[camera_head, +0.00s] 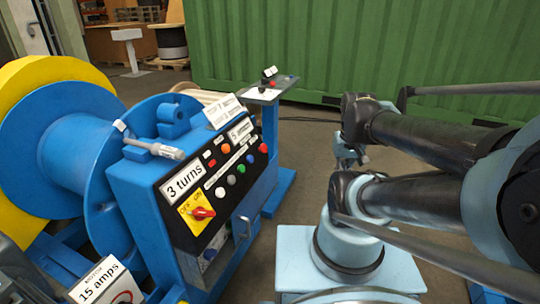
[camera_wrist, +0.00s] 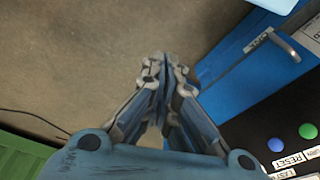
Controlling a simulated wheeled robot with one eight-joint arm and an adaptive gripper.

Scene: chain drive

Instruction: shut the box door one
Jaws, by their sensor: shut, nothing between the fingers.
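The blue control box (camera_head: 150,215) stands left of centre in the head view. Its door (camera_head: 243,246), with a metal handle, is low on the front face, below the button panel. A blue panel with a metal handle (camera_wrist: 283,44) and a small white label is at the upper right in the wrist view. How far the door stands open is hard to tell. My gripper (camera_head: 347,160) is to the right of the box, apart from it. In the wrist view its fingers (camera_wrist: 160,62) are together and empty, over bare floor, left of the blue panel.
The box's panel carries coloured buttons and a red-on-yellow switch (camera_head: 200,212). A blue and yellow drum (camera_head: 75,155) stands at left. A small blue stand (camera_head: 268,125) is behind the box. A green container (camera_head: 370,55) fills the back. Floor between box and gripper is clear.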

